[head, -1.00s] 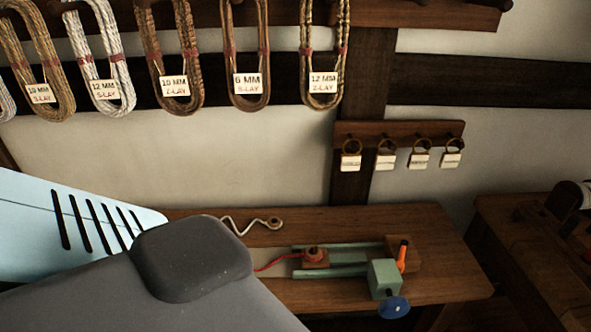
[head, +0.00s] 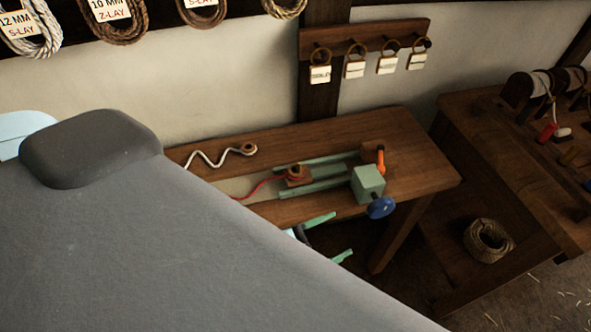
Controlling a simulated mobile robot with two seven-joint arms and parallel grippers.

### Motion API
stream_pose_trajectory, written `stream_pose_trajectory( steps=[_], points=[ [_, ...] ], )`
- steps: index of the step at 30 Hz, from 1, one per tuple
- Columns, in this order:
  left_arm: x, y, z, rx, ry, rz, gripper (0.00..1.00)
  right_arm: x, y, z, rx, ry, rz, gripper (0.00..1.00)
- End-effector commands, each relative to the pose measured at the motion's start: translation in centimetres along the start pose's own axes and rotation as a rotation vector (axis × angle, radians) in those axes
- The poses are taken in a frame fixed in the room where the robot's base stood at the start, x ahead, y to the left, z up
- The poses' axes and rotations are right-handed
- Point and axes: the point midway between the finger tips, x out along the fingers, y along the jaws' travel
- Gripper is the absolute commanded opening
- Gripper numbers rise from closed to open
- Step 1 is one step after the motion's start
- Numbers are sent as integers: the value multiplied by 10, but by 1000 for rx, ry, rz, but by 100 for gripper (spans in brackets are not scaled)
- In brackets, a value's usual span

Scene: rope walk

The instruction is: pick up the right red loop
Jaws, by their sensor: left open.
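A red cord (head: 258,187) runs across the bench to a small wooden block (head: 297,175) on green rails; its left part is hidden behind my grey arm, so I cannot tell whether it forms a loop. On the right bench a small red piece (head: 547,131) stands beside a white one; its shape is too small to make out. My left gripper (head: 331,239) shows only its green fingertips, spread apart and empty, below the front edge of the bench. My right gripper is not in view.
The bench (head: 420,172) carries a green box (head: 368,183) with a blue wheel, an orange handle (head: 380,160) and a wavy white cord (head: 214,158). Tagged rings hang on a wall rack (head: 365,42). A rope coil (head: 488,240) lies below the right bench (head: 480,150).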

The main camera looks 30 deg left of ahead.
Motion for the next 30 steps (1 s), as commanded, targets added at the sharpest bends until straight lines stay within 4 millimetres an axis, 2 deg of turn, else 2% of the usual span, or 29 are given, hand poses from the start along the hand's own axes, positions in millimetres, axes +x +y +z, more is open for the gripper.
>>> stream_pose_trajectory(
  steps=[1,3,7,9,11,13,15,17,19,23,24,27,30],
  points=[
    [20,-5,-26,106,131,49,69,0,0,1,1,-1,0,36],
    [37,-3,-57,247,298,133,69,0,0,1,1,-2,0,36],
    [51,11,-96,515,561,337,69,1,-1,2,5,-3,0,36],
    [52,19,-103,662,670,471,69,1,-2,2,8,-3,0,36],
    [51,23,-101,791,740,598,69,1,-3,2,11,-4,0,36],
    [49,22,-90,940,791,760,69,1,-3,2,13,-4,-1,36],
    [46,12,-73,1088,803,932,69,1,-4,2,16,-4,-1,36],
    [44,-4,-54,1210,780,1085,69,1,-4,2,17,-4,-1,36],
    [41,-32,-30,1343,713,1266,69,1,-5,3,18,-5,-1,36],
    [35,-103,3,1530,494,1561,69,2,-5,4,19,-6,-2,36],
    [34,-125,10,1569,415,1630,69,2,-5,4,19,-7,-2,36],
    [27,-171,18,1627,243,1760,69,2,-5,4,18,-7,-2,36],
    [22,-201,20,1654,119,1833,69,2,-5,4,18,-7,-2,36]
  ],
)
